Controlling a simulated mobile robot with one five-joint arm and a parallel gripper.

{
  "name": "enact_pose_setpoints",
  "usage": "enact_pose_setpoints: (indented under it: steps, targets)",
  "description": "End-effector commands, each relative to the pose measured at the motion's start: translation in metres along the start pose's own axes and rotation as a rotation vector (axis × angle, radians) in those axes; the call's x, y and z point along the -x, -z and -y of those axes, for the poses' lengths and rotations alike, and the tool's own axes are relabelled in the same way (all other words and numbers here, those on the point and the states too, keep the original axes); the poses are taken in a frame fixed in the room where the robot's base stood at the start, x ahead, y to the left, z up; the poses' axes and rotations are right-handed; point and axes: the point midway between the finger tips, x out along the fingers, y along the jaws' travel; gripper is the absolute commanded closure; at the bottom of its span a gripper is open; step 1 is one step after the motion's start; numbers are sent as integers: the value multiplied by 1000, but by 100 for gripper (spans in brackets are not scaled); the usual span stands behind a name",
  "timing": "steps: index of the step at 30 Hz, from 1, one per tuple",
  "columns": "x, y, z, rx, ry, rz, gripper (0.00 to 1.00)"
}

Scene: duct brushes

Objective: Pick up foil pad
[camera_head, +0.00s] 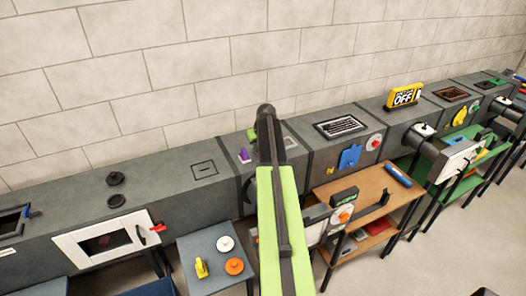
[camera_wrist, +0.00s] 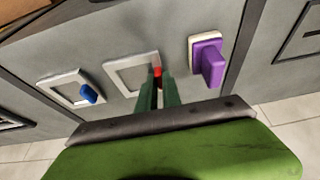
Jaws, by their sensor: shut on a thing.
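In the wrist view, a silver square plate with a grey middle, which I take for the foil pad (camera_wrist: 122,75), is on the grey duct top. A small red piece (camera_wrist: 157,72) shows at its right edge, between my fingertips. My gripper (camera_wrist: 158,88) has its dark green fingers close together on this red piece. Whether the plate touches the duct or is lifted, I cannot tell. In the head view my arm covers the pad and the fingertips.
A purple handle on a cream base (camera_wrist: 208,60) stands close to the right of my fingers. A silver frame with a blue knob (camera_wrist: 88,94) is to the left. In the head view, a wooden bench (camera_head: 352,190) and a grey side table (camera_head: 210,284) stand before the duct.

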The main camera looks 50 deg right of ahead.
Motion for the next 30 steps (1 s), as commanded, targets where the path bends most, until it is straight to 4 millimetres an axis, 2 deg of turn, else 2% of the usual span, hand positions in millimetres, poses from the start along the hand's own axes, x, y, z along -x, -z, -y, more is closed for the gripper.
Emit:
enact_pose_setpoints:
  steps: [11, 16, 24, 30]
  targets:
    - [0, 0, 0, 0, 0, 0, 100]
    - [8, 3, 0, 0, 0, 0, 100]
    - [46, 19, 0, -1, 0, 0, 100]
    - [82, -2, -32, -5, -1, 0, 100]
